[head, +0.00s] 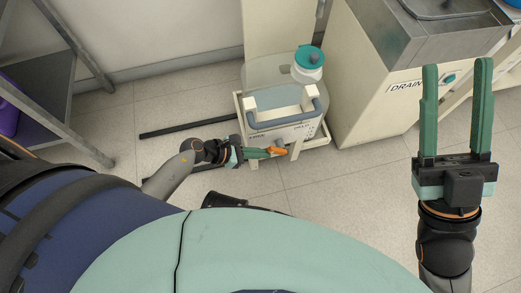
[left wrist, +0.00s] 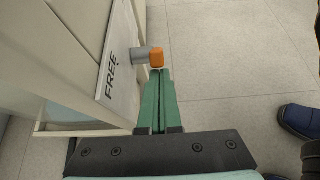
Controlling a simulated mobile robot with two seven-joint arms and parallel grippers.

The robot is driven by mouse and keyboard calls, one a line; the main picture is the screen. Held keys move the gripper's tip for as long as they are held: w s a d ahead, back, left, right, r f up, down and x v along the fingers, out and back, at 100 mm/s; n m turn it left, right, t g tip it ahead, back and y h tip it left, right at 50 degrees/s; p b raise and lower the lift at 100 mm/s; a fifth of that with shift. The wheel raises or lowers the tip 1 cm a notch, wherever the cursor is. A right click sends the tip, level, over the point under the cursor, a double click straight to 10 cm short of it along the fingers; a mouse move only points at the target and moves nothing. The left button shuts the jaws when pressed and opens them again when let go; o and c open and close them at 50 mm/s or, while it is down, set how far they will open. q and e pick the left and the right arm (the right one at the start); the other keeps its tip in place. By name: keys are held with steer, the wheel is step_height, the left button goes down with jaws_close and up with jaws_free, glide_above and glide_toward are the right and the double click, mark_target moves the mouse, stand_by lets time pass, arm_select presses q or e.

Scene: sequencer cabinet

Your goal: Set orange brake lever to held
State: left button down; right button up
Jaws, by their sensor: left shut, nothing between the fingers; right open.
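The orange brake lever (head: 277,151) sticks out from the low front of a cream wheeled cart (head: 308,143). In the left wrist view the orange lever (left wrist: 157,57) sits on a grey stub (left wrist: 140,54) beside a panel marked FREE (left wrist: 111,72). No other position label is readable. My left gripper (head: 267,153) is shut and empty, its fingertips right at the lever in both views. In the left wrist view the fingertips (left wrist: 159,71) lie just below the orange end; I cannot tell whether they touch it. My right gripper (head: 457,66) is open and empty, raised at the right.
A cabinet marked DRAIN (head: 385,100) stands to the right, a metal shelf (head: 50,120) to the left. Tiled floor is open around the cart's front. A dark shoe (left wrist: 300,122) shows in the left wrist view.

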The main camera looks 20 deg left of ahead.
arm_select(q)
steer(key=p, duration=0.1)
steer(key=r+y+p, duration=0.1)
steer(key=p, duration=0.1)
steer(key=shift+w+d+r+g, duration=0.15)
steer(key=shift+d+r+g, duration=0.05)
steer(key=shift+r+g, duration=0.1)
arm_select(e)
steer(key=r, duration=0.4)
steer(key=shift+s+d+r, duration=0.2)
steer(key=shift+d+r, duration=0.05)
steer(key=shift+r, duration=0.15)
steer(key=shift+t, duration=0.3)
